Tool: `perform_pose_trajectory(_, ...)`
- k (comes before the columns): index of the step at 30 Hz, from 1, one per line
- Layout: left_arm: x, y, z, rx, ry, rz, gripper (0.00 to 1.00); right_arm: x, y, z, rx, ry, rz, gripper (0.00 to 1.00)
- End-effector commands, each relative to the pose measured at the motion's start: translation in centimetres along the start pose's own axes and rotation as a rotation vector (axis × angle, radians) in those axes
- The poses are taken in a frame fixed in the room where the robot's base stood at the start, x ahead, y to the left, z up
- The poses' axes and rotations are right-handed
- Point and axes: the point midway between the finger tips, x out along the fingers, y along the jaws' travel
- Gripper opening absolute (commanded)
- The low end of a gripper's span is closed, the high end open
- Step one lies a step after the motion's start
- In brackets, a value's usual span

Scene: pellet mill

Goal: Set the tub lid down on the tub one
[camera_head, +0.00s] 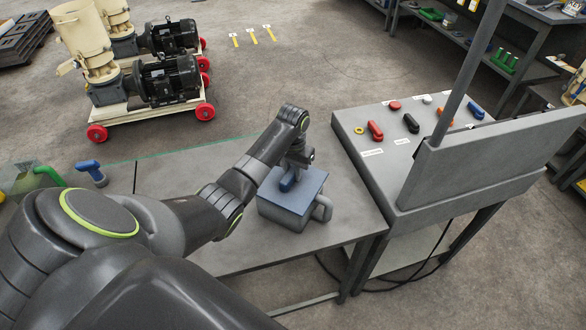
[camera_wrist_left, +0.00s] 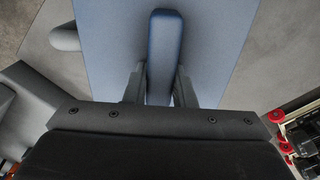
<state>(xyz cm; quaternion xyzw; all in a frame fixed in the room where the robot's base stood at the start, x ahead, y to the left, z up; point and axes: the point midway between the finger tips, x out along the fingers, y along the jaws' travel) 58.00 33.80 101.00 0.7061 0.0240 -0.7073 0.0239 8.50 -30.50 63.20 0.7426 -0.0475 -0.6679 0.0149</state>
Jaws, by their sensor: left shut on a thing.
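The tub lid (camera_head: 311,183) is a flat blue square plate with a raised bar handle, and it also shows in the left wrist view (camera_wrist_left: 215,45). It lies over the top of the grey tub (camera_head: 282,216), which stands on the grey table and has a loop handle on its right side. I cannot tell whether the lid is fully seated. My left gripper (camera_head: 289,183) is shut on the lid's handle; its fingers flank the blue bar in the left wrist view (camera_wrist_left: 160,85). My right gripper is not in view.
A control panel (camera_head: 380,165) with coloured handles stands right of the tub. A blue-handled thing (camera_head: 91,172) and a clear bin (camera_head: 25,180) with a green handle sit at the table's left. The table (camera_head: 160,178) is clear between them. Pellet mills on a red-wheeled cart (camera_head: 150,115) stand beyond.

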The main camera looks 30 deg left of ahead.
Motion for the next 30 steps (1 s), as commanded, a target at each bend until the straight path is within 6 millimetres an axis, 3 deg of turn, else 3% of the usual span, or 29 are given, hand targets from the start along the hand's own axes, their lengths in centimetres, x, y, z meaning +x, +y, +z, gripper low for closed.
perform_pose_trajectory(5, 0.02, 0.01, -0.01, 0.001, 0.001, 0.000, 0.00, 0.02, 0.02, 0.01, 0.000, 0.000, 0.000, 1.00)
perform_pose_trajectory(6, 0.02, 0.01, -0.01, 0.001, 0.001, 0.000, 0.27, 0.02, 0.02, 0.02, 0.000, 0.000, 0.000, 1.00)
perform_pose_trajectory(9, 0.01, 0.00, -0.02, 0.001, 0.001, 0.000, 0.40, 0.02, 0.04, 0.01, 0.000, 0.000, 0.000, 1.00)
perform_pose_trajectory(11, 0.01, 0.00, -0.02, 0.001, 0.001, 0.000, 0.48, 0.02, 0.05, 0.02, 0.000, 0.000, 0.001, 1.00)
perform_pose_trajectory(17, 0.01, 0.00, -0.02, 0.001, 0.001, 0.000, 0.49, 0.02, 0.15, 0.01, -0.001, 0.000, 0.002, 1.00)
perform_pose_trajectory(27, 0.03, -0.01, 0.00, 0.000, 0.000, 0.000, 0.93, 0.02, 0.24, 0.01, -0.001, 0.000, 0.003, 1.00)
perform_pose_trajectory(30, 0.02, -0.01, -0.01, 0.000, 0.001, 0.000, 1.00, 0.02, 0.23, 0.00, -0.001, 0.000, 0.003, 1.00)
